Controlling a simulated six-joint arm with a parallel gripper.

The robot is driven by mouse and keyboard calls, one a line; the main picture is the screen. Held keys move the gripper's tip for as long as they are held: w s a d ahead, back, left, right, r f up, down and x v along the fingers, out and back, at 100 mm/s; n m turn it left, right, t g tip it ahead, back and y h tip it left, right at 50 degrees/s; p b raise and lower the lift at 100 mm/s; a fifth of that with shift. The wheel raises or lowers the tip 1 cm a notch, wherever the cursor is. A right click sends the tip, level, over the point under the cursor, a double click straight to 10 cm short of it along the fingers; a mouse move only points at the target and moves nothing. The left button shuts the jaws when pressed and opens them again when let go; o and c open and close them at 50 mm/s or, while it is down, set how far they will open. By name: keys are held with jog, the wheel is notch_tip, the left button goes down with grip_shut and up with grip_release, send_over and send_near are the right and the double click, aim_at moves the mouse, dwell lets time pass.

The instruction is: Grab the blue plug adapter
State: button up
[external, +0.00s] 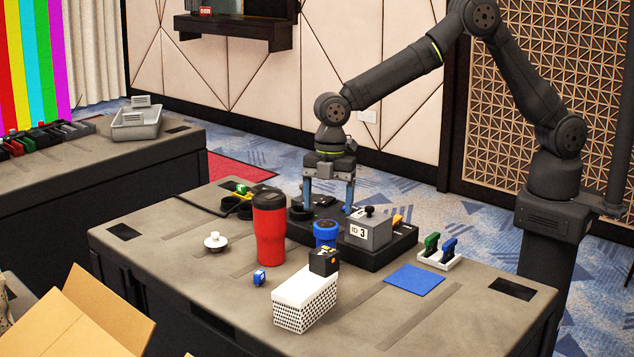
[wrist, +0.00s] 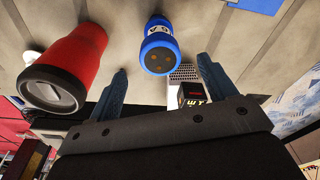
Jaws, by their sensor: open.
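The blue plug adapter (external: 326,234) stands upright on the table, a round body with a wider blue top. In the wrist view it is the blue cylinder (wrist: 158,50) with several gold-brown dots on its dark end face. My gripper (external: 328,208) points down with its fingers apart and nothing visible between them. In the external view it appears above and behind the adapter. In the wrist view the adapter lies between and beyond the fingertips (wrist: 161,75), with no contact visible.
A tall red tumbler (external: 270,230) stands close left of the adapter. A patterned white box (external: 305,298) with a black block (external: 324,262) is in front. A small blue item (external: 259,278) lies front left.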

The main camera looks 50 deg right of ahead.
aim_at(325, 243)
jog(key=f, duration=0.3)
jog(key=a+f, duration=0.1)
jog(key=f, duration=0.6)
jog(key=shift+s+a+f, duration=0.15)
jog(key=shift+s+f, duration=0.1)
jog(key=c, duration=1.1)
